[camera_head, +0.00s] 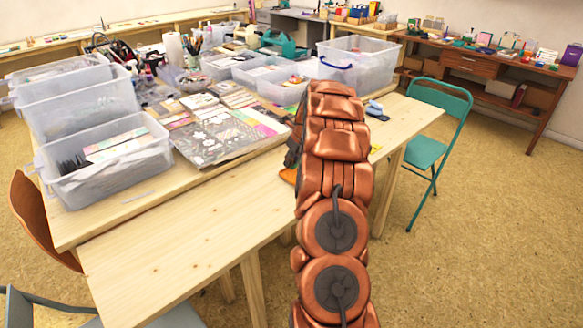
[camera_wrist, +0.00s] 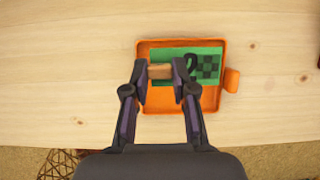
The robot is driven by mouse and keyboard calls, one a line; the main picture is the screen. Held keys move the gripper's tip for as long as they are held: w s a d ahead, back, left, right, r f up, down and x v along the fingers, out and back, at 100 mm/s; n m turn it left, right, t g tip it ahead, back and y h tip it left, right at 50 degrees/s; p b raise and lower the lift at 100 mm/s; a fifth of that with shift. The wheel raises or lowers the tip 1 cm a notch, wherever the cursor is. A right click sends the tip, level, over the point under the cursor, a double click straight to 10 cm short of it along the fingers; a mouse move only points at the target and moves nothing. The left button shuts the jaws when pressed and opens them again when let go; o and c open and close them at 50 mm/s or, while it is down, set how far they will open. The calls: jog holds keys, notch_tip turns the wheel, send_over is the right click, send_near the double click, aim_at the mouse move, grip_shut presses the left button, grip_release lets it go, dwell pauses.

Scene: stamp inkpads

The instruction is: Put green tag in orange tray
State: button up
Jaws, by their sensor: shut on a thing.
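In the wrist view the orange tray (camera_wrist: 210,103) lies on the wooden table with its tab to the right. The flat green tag (camera_wrist: 181,53), with a black 2 and a checker pattern, shows within the tray's outline. A small brown block (camera_wrist: 160,71) at the tag's left part sits between the fingertips of my gripper (camera_wrist: 162,71), which is shut on it. The block looks like the tag's grip. Whether the tag touches the tray floor, I cannot tell. In the head view my arm hides the gripper and most of the tray; an orange edge (camera_head: 289,176) shows beside it.
The table strip (camera_head: 180,245) to the left of my arm is bare. Behind it are clear bins (camera_head: 105,175), a collage board (camera_head: 215,138) and craft supplies. A blue item (camera_head: 376,110) lies right of my arm. A green chair (camera_head: 428,150) stands at the table's right.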

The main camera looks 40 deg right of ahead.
aim_at(292, 166)
jog(key=shift+f, duration=1.75)
jog(key=shift+f+p, duration=0.1)
jog(key=shift+p, duration=0.2)
jog(key=o, duration=0.8)
